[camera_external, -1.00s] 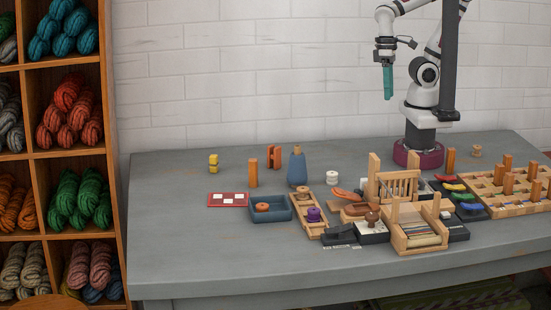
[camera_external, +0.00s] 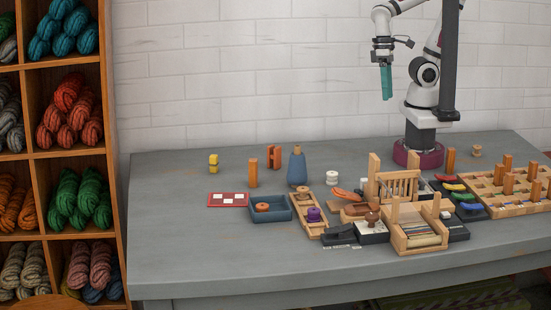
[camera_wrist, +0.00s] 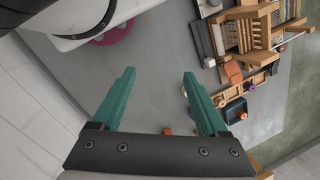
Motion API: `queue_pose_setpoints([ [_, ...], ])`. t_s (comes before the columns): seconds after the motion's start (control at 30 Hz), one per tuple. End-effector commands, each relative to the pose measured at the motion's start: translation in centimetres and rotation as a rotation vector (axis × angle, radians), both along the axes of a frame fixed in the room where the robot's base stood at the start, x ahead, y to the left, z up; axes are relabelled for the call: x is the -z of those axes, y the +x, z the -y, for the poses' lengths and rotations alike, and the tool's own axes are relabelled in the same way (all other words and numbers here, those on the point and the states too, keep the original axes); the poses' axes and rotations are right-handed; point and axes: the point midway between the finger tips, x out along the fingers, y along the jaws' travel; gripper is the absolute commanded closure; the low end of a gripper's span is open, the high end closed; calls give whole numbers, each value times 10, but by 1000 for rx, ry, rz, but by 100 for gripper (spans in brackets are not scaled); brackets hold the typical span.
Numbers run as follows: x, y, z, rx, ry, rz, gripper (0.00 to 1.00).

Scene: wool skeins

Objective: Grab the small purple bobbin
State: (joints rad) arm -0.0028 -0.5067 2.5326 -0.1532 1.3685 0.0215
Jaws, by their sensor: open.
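In the wrist view a small purple spot that looks like the bobbin (camera_wrist: 251,87) shows to the right of my fingers. My gripper (camera_external: 387,97) hangs high above the table's back, up and to the right of the bobbin, well apart from it. In the wrist view my gripper (camera_wrist: 158,75) has its two teal fingers spread apart with nothing between them.
A blue tray (camera_external: 287,216) with an orange ring stands left of the wooden tray, and a blue cone (camera_external: 297,167) behind it. A black stapler-like item (camera_external: 339,235) and a wooden loom (camera_external: 418,242) stand to the right.

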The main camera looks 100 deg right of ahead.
Motion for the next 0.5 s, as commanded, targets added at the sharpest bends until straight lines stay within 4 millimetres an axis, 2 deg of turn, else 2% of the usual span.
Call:
queue_pose_setpoints([
  [0.07,-4,25,-34,55,125,-56,23],
  [0.17,-6,84,-102,215,362,-170,23],
  [0.23,2,132,-151,372,517,-266,23],
  [0.3,22,179,-193,551,638,-360,23],
  [0.4,63,233,-234,792,749,-468,23],
  [0.5,101,264,-255,969,802,-532,23],
])
